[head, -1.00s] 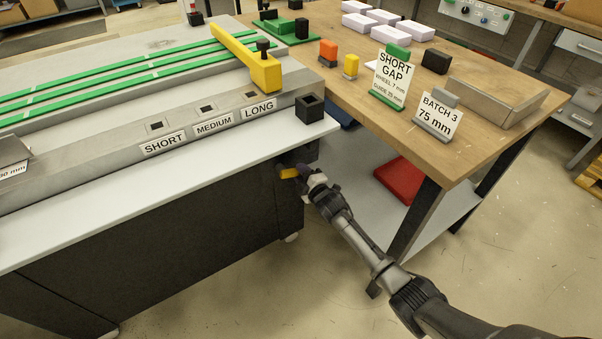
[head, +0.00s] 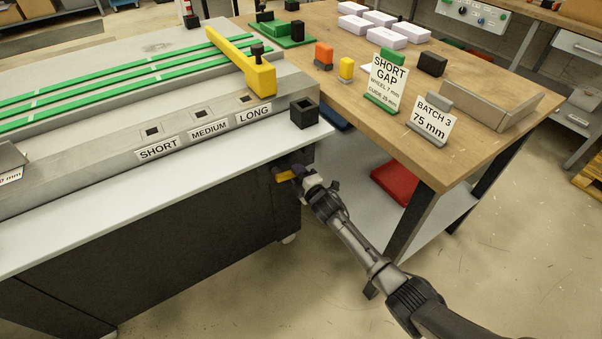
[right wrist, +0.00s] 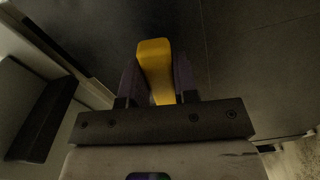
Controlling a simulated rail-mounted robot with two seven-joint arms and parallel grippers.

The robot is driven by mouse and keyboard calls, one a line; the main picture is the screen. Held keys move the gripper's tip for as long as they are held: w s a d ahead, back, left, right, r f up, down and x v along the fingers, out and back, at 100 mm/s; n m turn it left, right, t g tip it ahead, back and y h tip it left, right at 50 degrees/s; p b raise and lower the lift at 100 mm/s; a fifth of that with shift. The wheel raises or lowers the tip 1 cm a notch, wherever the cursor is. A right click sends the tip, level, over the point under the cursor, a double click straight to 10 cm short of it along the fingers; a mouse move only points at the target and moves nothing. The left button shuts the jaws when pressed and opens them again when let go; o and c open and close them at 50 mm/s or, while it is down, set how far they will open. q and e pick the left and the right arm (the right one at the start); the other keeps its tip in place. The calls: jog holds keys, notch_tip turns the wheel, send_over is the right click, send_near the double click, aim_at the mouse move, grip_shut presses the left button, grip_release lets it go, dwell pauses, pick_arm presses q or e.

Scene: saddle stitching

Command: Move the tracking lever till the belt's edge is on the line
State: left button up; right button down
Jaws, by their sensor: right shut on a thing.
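The tracking lever, a yellow bar (head: 285,176), sticks out from the dark side of the machine below its white top, near the right end. My right gripper (head: 298,173) is shut on it. In the right wrist view the yellow lever (right wrist: 155,68) stands between the two dark fingers of the right gripper (right wrist: 155,85). Green belts (head: 120,77) with pale marks run along the machine top. At this size I cannot tell where a belt's edge lies against a line. My left gripper is not in view.
A yellow arm (head: 243,64) crosses the belts. SHORT, MEDIUM and LONG labels (head: 209,130) line the machine's front rail. A black square socket (head: 304,113) sits at the corner. The wooden bench (head: 440,165) at right holds signs, blocks and white boxes; a red tray (head: 396,184) lies below.

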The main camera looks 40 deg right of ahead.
jog(key=c, duration=1)
grip_release()
jog(key=shift+o, duration=0.6)
jog(key=s+p, duration=0.6)
jog(key=s, duration=0.8)
jog(key=shift+a, duration=0.2)
jog(key=shift+w, duration=0.1)
